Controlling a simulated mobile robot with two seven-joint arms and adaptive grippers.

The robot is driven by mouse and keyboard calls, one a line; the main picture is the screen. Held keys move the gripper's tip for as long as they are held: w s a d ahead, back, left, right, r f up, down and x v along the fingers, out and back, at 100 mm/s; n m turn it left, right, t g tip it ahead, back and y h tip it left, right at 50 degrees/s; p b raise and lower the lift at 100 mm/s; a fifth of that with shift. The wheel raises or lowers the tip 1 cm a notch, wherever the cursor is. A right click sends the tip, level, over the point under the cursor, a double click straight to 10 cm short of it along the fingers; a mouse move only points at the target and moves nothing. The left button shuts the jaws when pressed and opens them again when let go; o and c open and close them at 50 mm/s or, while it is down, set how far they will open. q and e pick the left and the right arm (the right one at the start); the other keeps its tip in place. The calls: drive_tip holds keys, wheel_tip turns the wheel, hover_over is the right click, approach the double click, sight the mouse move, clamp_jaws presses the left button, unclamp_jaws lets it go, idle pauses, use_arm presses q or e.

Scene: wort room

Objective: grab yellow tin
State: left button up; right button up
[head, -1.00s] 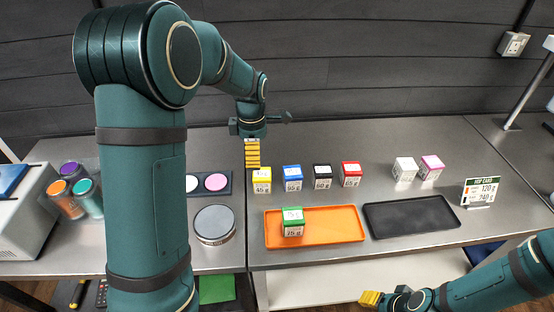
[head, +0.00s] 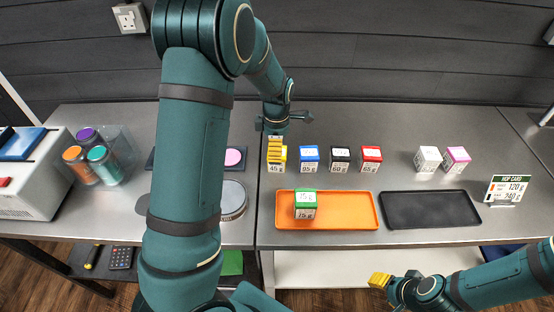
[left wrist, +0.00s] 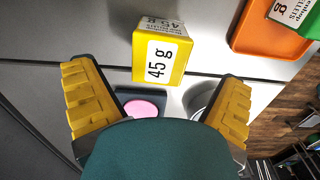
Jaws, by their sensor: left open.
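The yellow tin (left wrist: 161,52), a small box-shaped tin with a white "45 g" label, stands on the counter. In the head view the yellow tin (head: 284,161) is at the left end of a row of tins, partly hidden by my left gripper (head: 275,150). In the left wrist view my left gripper (left wrist: 158,108) has its yellow fingers spread wide. The tin is ahead of the fingertips and roughly centred between them, apart from both. My right gripper (head: 378,281) is low at the front right, below the counter edge; its jaw gap is too small to make out.
Blue (head: 309,158), black (head: 340,158) and red (head: 371,158) tins stand to the right of the yellow one. An orange tray (head: 345,222) in front holds a green tin (head: 305,204). A black tray (head: 430,221) is empty. White (head: 428,159) and pink (head: 456,160) tins stand further right.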

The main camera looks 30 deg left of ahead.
use_arm(q)
wheel_tip(320, 180, down, 5)
drive_tip(key=shift+r+b, duration=0.1)
drive_tip(key=shift+b, duration=0.2)
drive_tip(key=shift+c, duration=0.2)
drive_tip(key=c, duration=1.3)
drive_tip(key=shift+w+r, duration=0.1)
drive_tip(key=shift+r, duration=0.1)
